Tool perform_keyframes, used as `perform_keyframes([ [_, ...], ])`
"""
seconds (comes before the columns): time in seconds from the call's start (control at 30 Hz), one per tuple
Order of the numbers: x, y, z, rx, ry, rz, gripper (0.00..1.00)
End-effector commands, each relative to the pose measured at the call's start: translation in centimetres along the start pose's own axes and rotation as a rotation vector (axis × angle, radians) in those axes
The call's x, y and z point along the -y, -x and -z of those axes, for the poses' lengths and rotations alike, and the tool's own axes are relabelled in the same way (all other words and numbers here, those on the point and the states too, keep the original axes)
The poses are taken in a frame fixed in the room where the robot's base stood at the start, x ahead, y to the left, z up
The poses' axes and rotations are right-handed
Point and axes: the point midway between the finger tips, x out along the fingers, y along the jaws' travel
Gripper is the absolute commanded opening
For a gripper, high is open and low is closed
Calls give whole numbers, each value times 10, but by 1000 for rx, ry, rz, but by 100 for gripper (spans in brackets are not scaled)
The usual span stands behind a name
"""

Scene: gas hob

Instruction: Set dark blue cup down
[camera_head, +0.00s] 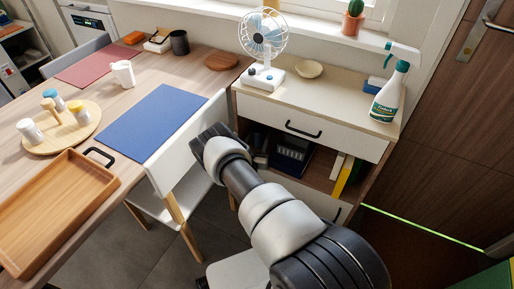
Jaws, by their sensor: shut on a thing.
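My arm (265,205) reaches up from the lower right, and its dark wrist end (197,148) is over the white chair, beside the table's right edge. My gripper's fingers do not show; they are out of sight beyond the wrist. No cup shows at the wrist, so anything held is hidden. A dark cup (180,43) stands upright at the far end of the wooden table (145,95); it looks nearly black, and I cannot tell whether it is blue.
The table carries a blue mat (166,125), a wooden tray (50,225), a round board with shakers (85,130), a white mug (123,74) and a brown disc (221,61). A cabinet (330,95) with a fan (263,50) and spray bottle (390,93) stands right.

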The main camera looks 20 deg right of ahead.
Motion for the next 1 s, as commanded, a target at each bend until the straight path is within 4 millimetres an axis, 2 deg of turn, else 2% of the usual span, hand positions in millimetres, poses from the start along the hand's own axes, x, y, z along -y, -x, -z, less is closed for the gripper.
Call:
perform_keyframes([
  [0.2, 1, 0, -37, -1, 0, 0, 18],
  [0.3, 4, 0, -47, -2, -1, 1, 18],
  [0.73, 5, -1, -50, -1, 0, 0, 18],
  [0.77, 5, -1, -49, 0, 0, 0, 53],
  [0.8, 5, -1, -49, 0, 0, 0, 56],
  [1.0, 5, -1, -49, 0, 0, 0, 56],
])
